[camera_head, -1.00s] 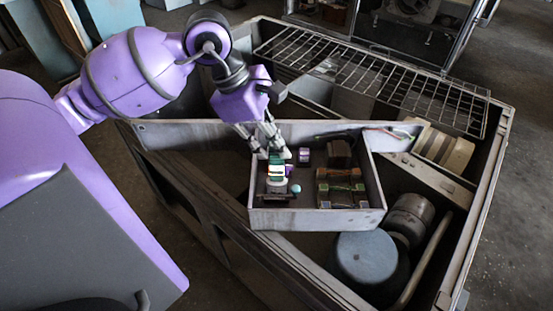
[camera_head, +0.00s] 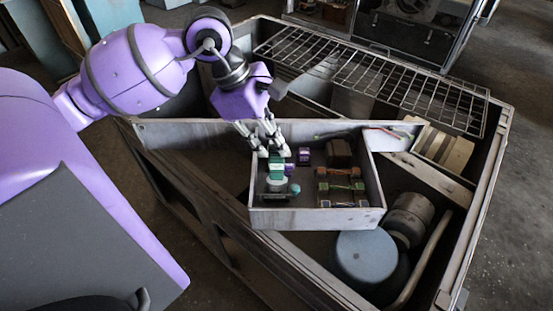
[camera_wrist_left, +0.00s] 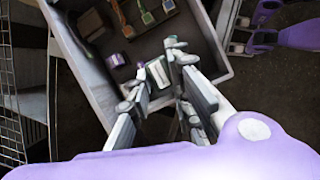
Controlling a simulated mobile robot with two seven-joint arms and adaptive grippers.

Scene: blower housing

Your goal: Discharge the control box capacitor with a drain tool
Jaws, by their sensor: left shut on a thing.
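My left gripper (camera_head: 273,152) reaches down into the open grey control box (camera_head: 318,219). It is shut on a small green piece (camera_head: 277,165) near the box's left wall. A pale round part (camera_head: 277,183) sits just below it; I cannot tell whether they touch. In the left wrist view, the green and white piece (camera_wrist_left: 158,73) lies between the fingertips (camera_wrist_left: 153,76). I cannot tell for sure which part is the capacitor or whether the held piece is the drain tool.
Inside the box are a purple block (camera_head: 304,155), a dark brown block (camera_head: 339,152), several coil-like parts (camera_head: 340,187) and a small teal knob (camera_head: 295,188). A wire rack (camera_head: 375,80) lies behind. A grey motor drum (camera_head: 365,258) stands front right.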

